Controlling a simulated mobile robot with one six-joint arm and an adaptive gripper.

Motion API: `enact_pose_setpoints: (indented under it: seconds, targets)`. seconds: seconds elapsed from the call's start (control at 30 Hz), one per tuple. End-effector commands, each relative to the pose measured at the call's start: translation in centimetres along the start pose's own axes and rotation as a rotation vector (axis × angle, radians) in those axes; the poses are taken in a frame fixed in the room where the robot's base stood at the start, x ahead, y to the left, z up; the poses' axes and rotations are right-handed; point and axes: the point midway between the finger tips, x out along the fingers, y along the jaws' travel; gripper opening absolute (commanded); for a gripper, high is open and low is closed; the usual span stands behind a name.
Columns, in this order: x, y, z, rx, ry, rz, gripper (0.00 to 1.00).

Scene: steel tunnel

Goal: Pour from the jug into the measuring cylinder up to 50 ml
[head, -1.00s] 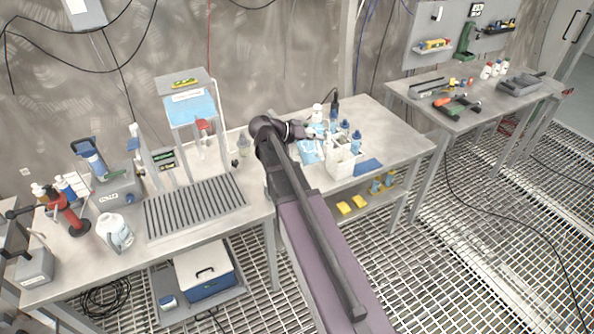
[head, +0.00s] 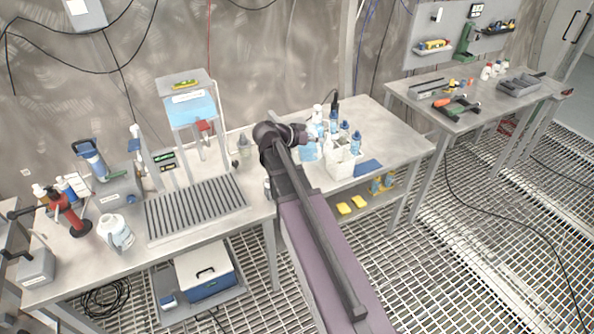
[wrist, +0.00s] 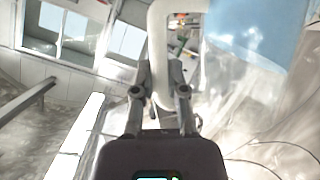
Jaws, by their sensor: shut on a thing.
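The jug shows in the wrist view as a pale loop handle (wrist: 158,48) and a clear body with blue liquid (wrist: 262,28) at the upper right. My gripper (wrist: 160,88) is shut on the handle, one finger on each side. In the head view my gripper (head: 308,135) is above the middle bench, with the jug's blue part (head: 309,151) just beside and below it, partly hidden by my arm. I cannot make out the measuring cylinder or any graduations in either view.
A white caddy (head: 342,162) with blue-capped bottles (head: 355,142) stands close right of the jug. A grey slatted tray (head: 195,208) and a clear bottle (head: 244,146) are to the left. The bench's right end is clear.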

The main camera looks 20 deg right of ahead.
Motion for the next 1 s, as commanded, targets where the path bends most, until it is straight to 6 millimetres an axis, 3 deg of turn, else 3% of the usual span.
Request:
enact_pose_setpoints:
  seconds: [0.2, 0.57, 1.0]
  targets:
    - [-0.2, 0.6, -0.2, 0.127, 0.027, -0.052, 0.0]
    - [-0.2, 0.5, -0.2, 0.146, 0.031, -0.06, 0.0]
    - [0.7, -0.6, 1.4, 0.277, 0.058, -0.114, 0.0]
